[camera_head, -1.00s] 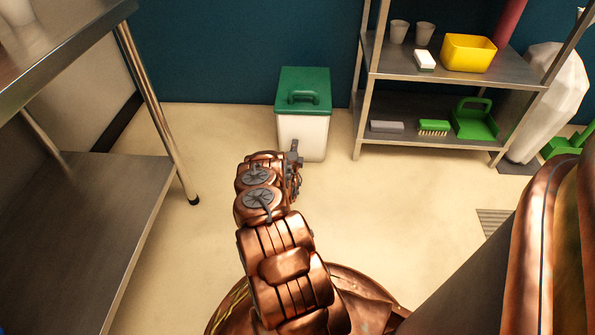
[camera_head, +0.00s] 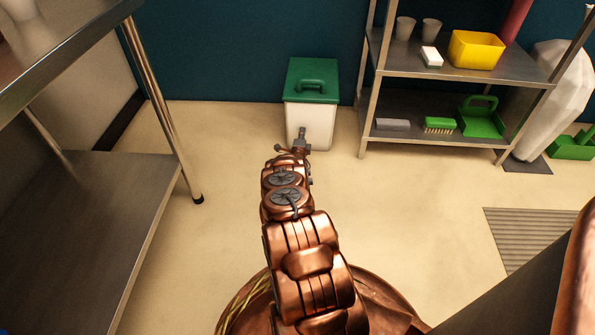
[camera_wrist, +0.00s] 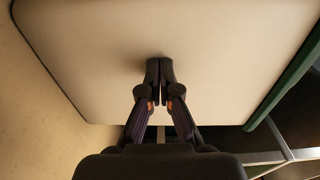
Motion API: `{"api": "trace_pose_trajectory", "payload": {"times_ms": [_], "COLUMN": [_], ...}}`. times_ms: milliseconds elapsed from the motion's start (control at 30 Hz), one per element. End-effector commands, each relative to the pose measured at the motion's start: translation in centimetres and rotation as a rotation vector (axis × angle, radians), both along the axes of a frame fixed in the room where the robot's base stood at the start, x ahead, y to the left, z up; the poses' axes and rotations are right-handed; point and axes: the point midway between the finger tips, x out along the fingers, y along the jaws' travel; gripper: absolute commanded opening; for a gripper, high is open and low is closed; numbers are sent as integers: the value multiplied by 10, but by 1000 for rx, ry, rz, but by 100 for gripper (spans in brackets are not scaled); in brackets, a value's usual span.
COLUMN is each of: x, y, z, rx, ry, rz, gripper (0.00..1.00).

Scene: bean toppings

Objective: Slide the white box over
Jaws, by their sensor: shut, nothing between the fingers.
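The white box (camera_head: 297,116) stands upright on the floor by the dark teal wall, with a green lid (camera_head: 311,79) and handle on top. My gripper (camera_head: 302,137) is at the lower part of its near side, low over the floor. In the wrist view, the white face of the box (camera_wrist: 90,40) fills most of the picture. My gripper (camera_wrist: 160,65) is shut with its fingertips together at that face, nothing between them. The fingertips look to be against the face, but exact contact is hard to tell.
A metal shelf (camera_head: 400,83) stands close to the right of the box, holding cups, a yellow bin (camera_head: 475,50), brushes and a green dustpan (camera_head: 480,122). A steel table (camera_head: 90,215) is at the left. The floor (camera_head: 225,140) left of the box is clear.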

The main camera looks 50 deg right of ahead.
Motion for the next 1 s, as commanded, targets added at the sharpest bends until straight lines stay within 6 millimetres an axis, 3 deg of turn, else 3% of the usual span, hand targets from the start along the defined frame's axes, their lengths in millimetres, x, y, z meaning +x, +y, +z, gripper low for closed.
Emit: {"api": "trace_pose_trajectory", "payload": {"times_ms": [267,1000], "x": [-2,-48], "y": [7,94], "z": [2,2], "rx": [3,3], "ry": [2,2], "rz": [1,2], "gripper": [0,0]}}
